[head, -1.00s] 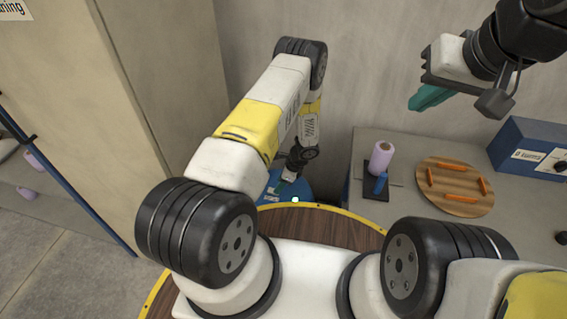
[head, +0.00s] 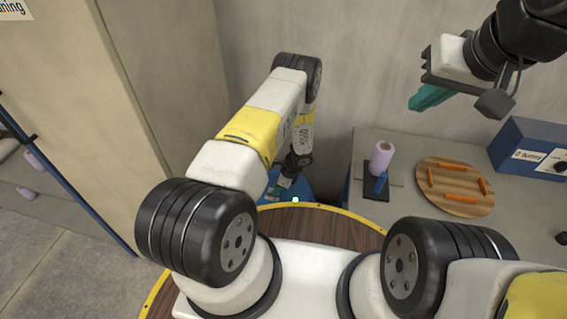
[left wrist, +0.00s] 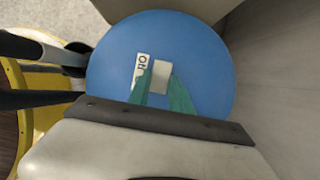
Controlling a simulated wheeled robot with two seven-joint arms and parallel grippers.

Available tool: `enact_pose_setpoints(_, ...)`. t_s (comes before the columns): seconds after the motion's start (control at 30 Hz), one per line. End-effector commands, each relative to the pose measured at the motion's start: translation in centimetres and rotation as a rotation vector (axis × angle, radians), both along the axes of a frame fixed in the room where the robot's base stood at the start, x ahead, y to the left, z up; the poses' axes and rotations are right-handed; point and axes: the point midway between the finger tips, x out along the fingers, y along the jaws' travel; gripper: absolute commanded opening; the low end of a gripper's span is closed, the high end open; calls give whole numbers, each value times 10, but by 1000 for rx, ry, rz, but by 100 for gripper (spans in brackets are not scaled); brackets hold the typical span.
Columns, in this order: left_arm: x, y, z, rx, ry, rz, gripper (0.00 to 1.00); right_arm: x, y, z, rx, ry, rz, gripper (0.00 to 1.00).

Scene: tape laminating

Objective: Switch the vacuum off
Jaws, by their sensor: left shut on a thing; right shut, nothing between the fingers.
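The vacuum (head: 302,191) is a blue round thing low in the corner, partly hidden by my left arm and the yellow-edged rim in the head view. In the left wrist view its blue top (left wrist: 205,60) fills the middle, with a small lettered white label (left wrist: 141,70) and a pale switch block (left wrist: 161,77). My left gripper (left wrist: 160,82) has its green fingers at the block, one on each side of its lower part, and is shut on it. Which way the switch is set cannot be told. My right gripper (head: 416,103) is shut and empty, raised above the grey table.
Walls stand close behind my left arm.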

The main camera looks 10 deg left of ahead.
Motion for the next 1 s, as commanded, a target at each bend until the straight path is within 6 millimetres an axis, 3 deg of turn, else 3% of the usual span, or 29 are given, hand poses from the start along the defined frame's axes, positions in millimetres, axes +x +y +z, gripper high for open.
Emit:
enact_pose_setpoints(0.43,-1,8,2,-258,11,5,0,0,0,0,0,0,0,0)
enact_pose_setpoints(0.87,0,8,2,-295,10,0,0,0,0,0,0,0,0,0)
enact_pose_setpoints(0.9,0,8,2,-295,10,0,29,0,0,0,0,0,0,0)
enact_pose_setpoints(1.0,0,8,2,-295,10,0,47,0,0,0,0,0,0,0)
